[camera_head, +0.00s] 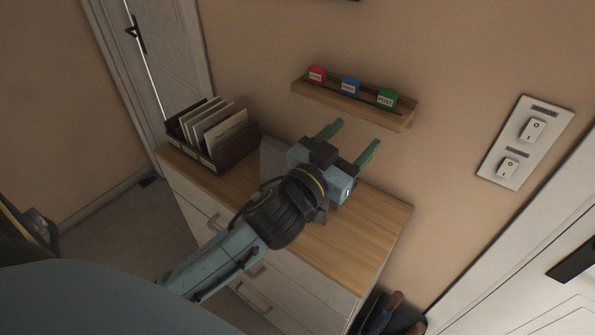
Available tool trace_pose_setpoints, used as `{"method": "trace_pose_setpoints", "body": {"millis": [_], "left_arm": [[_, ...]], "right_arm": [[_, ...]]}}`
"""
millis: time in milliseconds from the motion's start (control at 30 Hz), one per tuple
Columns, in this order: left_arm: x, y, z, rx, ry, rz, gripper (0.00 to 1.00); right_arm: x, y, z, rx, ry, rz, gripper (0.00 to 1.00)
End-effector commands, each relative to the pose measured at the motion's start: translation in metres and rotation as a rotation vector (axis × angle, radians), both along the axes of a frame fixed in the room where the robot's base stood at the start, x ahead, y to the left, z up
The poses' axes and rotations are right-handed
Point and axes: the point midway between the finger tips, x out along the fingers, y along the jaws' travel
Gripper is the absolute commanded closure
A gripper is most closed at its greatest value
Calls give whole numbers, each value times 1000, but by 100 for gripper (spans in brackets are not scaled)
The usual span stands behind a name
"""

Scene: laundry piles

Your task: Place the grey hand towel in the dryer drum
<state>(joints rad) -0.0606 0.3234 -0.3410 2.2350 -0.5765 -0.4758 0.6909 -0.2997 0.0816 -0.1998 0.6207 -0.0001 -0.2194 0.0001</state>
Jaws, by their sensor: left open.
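My left gripper (350,143) is open and empty, with two green fingers spread apart. It is over the wooden top of a chest of drawers, in front of the wall and below a small wall shelf. Its blue-grey arm reaches up from the lower left. No grey hand towel and no dryer drum show in the head view. My right gripper is not in view.
The chest of drawers (375,235) stands against the wall. A file box (215,135) with papers sits on its left end. The wall shelf (350,102) carries red, blue and green labelled items. A switch panel (523,143) and doors (150,60) flank it.

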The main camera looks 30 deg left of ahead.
Motion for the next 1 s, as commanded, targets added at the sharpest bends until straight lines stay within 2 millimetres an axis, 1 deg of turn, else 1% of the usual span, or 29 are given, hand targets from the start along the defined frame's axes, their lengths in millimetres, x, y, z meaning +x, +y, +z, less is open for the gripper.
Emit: {"method": "trace_pose_setpoints", "body": {"millis": [33,67,100,167,200,233,300,367,433,467,533,567,600,667,700,767,800,867,900,1000], "left_arm": [[6,-16,28,15,-122,-83,39],[7,-27,43,26,-189,-141,39],[5,-43,60,41,-271,-224,39],[0,-66,80,79,-375,-360,39],[-6,-81,90,112,-432,-456,39],[-10,-92,95,142,-466,-529,39],[-22,-116,98,224,-518,-706,39],[-31,-132,94,311,-530,-856,39],[-39,-144,81,429,-504,-1023,39],[-42,-147,74,485,-480,-1090,39],[-45,-146,52,624,-388,-1230,39],[-44,-142,42,686,-333,-1280,39],[-42,-135,29,771,-252,-1337,39],[-36,-117,10,898,-103,-1401,39],[-31,-101,-1,981,13,-1424,39],[-21,-72,-14,1095,201,-1431,39],[-15,-50,-19,1163,330,-1416,39],[-6,-17,-23,1245,524,-1370,39],[-1,5,-23,1287,644,-1329,39],[6,53,-17,1354,903,-1208,39]], "right_arm": [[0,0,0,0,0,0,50],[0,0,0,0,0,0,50],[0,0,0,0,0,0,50],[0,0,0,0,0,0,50],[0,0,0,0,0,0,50],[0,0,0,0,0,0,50],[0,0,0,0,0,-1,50],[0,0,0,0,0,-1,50],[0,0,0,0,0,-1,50],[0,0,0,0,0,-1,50],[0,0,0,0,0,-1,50],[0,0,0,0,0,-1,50],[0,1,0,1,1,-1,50],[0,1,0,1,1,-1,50],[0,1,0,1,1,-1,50],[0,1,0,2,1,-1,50],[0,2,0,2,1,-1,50],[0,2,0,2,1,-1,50],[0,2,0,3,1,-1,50],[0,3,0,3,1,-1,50]]}}
